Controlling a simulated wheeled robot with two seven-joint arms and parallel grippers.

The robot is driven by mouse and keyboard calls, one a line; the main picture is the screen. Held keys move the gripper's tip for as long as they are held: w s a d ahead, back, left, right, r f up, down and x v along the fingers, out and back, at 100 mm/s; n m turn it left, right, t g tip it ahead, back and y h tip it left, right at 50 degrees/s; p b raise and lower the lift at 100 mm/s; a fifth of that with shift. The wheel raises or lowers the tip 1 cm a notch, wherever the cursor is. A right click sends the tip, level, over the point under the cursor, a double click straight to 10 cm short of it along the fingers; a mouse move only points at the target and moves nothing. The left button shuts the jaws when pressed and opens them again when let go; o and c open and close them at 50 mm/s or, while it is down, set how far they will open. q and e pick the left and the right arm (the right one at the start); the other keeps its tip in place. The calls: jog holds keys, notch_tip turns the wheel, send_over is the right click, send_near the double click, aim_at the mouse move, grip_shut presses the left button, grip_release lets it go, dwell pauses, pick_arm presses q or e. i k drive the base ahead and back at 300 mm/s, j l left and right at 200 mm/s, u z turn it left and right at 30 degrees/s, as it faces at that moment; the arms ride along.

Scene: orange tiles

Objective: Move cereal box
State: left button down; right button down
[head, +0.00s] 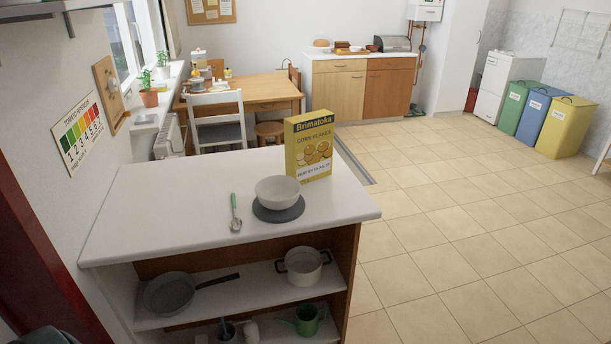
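A yellow cereal box (309,147) with "Brimatoka Corn Flakes" on its front stands upright on the white counter top (150,213). It is near the counter's far right edge, behind a light grey bowl (278,190). The bowl sits on a dark round mat (279,210). The bowl's rim comes close to the box in the picture; I cannot tell if they touch. Neither of my grippers shows in the head view.
A green-handled spoon (236,213) lies left of the bowl. A wooden table (258,91) and chair (217,117) stand behind. The tiled floor (450,220) at right is clear.

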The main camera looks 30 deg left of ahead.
aim_at(308, 136)
jog(key=i+l+u, duration=0.1)
jog(key=u, duration=0.2)
jog(key=i+l+u, duration=0.1)
jog(key=u, duration=0.2)
jog(key=i+l+u, duration=0.15)
jog(key=l, duration=0.2)
jog(key=i+l+u, duration=0.15)
jog(key=l, duration=0.2)
jog(key=l+u, duration=0.15)
jog(key=l, duration=0.2)
jog(key=i+l, duration=0.1)
jog(key=l, duration=0.3)
jog(key=i+l, duration=0.15)
jog(key=l, duration=0.2)
jog(key=i+l, duration=0.1)
jog(key=l, duration=0.3)
jog(key=i+l, duration=0.15)
jog(key=l, duration=0.25)
jog(key=u, duration=0.05)
